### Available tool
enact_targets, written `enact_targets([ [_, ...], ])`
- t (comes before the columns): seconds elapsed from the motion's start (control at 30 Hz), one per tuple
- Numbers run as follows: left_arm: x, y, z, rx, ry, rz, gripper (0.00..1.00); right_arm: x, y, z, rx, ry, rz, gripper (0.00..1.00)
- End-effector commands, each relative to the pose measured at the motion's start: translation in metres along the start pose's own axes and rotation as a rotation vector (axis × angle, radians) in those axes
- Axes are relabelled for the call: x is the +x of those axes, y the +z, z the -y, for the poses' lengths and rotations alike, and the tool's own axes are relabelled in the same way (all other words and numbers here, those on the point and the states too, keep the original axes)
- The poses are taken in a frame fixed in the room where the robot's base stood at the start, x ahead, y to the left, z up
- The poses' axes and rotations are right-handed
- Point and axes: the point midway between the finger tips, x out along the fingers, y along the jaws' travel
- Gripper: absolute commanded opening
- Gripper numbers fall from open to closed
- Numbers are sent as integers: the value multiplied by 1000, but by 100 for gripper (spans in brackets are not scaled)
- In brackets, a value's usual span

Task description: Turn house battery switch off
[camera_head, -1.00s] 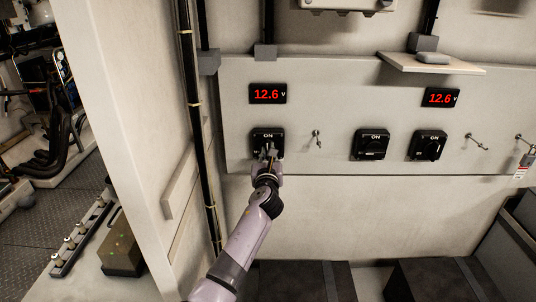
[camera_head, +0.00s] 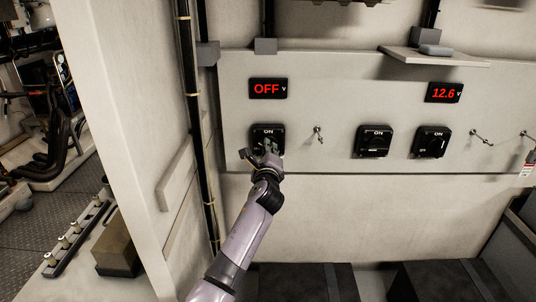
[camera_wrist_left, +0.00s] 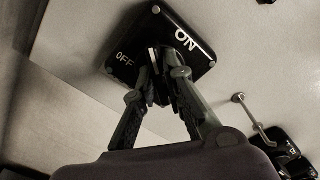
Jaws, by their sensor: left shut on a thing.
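The black rotary battery switch at the left of the panel (camera_head: 267,130) carries an ON label at its top. In the left wrist view its plate (camera_wrist_left: 140,35) shows both ON and OFF labels. My left gripper (camera_head: 268,148) is at the front of this switch. In the left wrist view its two fingers (camera_wrist_left: 165,74) are closed on the switch's knob, which they largely hide. The knob's exact angle is hard to read. The red display above this switch (camera_head: 268,89) reads OFF. My right gripper is not in view.
Two more black switches, a middle one (camera_head: 374,141) and a right one (camera_head: 430,141), sit on the panel. The right display (camera_head: 443,93) reads 12.6. A small metal toggle (camera_head: 318,135) projects just right of the left switch. A shelf (camera_head: 455,62) juts out above.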

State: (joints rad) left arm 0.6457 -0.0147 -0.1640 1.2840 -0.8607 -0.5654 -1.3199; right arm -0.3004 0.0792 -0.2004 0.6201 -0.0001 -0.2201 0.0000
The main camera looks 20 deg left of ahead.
Motion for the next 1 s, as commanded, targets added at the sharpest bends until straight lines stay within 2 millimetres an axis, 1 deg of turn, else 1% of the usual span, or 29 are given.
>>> enact_targets([
  [0.03, 0, -2, -3, -46, 1, 0, 0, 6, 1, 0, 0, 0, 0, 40],
  [0.1, 0, -2, -4, -112, 2, 0, 0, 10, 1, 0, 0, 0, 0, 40],
  [0.5, 0, -2, -3, -447, 1, 0, 0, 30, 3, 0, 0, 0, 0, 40],
  [0.7, 0, -2, -3, -555, 3, 0, 0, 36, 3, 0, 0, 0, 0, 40],
  [1.0, 0, -1, -3, -630, 4, 0, 0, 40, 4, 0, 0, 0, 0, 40],
])
